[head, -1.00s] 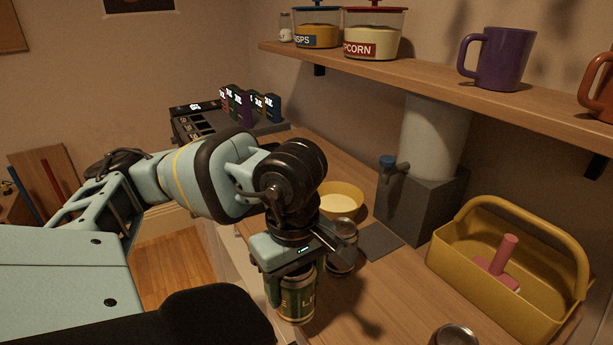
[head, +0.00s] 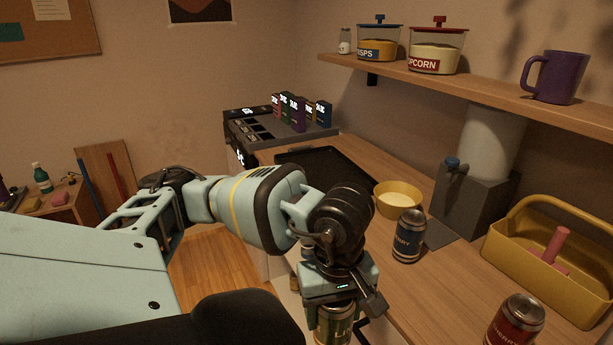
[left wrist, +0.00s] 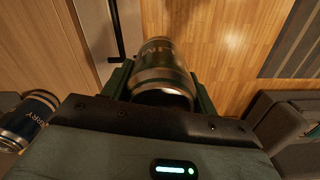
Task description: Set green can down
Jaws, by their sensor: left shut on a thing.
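The green can (head: 333,325) hangs at the bottom of the head view, its lower part cut off by the frame edge. My left gripper (head: 338,308) is shut around its upper part from above. In the left wrist view, the can (left wrist: 163,62) sits between the two fingers of the left gripper (left wrist: 162,90). Behind the can there I see a pale cabinet front and wooden floor, so it appears to be off the counter's front edge, held in the air. My right gripper is not in view.
On the wooden counter (head: 425,285) stand a dark blue can (head: 408,238), a red can (head: 515,325), a yellow bowl (head: 398,202), a black tray (head: 325,165), a grey dispenser (head: 470,195) and a yellow caddy (head: 570,285). Bare counter lies between the blue and red cans.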

